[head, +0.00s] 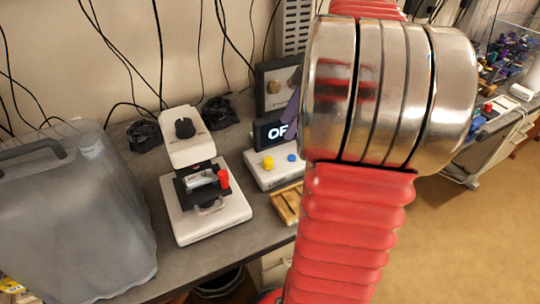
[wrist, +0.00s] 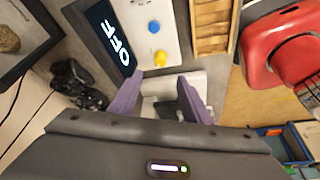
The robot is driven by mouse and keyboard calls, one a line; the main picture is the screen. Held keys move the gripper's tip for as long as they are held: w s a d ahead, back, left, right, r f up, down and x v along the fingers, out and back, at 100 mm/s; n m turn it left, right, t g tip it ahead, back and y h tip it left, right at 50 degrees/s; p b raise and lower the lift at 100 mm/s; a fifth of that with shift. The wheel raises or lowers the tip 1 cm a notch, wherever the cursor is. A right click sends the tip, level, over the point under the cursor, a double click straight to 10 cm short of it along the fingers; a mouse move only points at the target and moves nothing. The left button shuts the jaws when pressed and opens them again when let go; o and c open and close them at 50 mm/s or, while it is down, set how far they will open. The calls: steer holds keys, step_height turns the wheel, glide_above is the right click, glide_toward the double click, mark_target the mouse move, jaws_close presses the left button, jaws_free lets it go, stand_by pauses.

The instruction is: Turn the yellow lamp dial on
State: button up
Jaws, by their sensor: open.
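The yellow dial (head: 268,163) sits on a white control box (head: 266,181) on the bench, left of a blue knob (head: 292,158). A dark display behind it is partly hidden by my arm in the head view. In the wrist view the display (wrist: 107,32) reads OFF, and the yellow dial (wrist: 160,59) is just beyond my fingertips. My gripper (wrist: 158,80) has two purple fingers spread apart with nothing between them. The dial appears apart from both fingers. In the head view only a bit of purple finger shows beside my arm.
A white device (head: 205,207) with a red knob stands left of the control box. A large grey translucent container (head: 75,215) fills the bench's left end. A wooden tray (head: 287,204) lies in front of the box. A framed picture (head: 276,88) and dangling cables are behind.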

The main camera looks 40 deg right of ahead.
mark_target(269, 159)
steer(key=x, duration=1.3)
steer(key=shift+f, duration=0.1)
steer(key=shift+c, duration=0.4)
steer(key=c, duration=1)
steer(key=shift+o, duration=0.2)
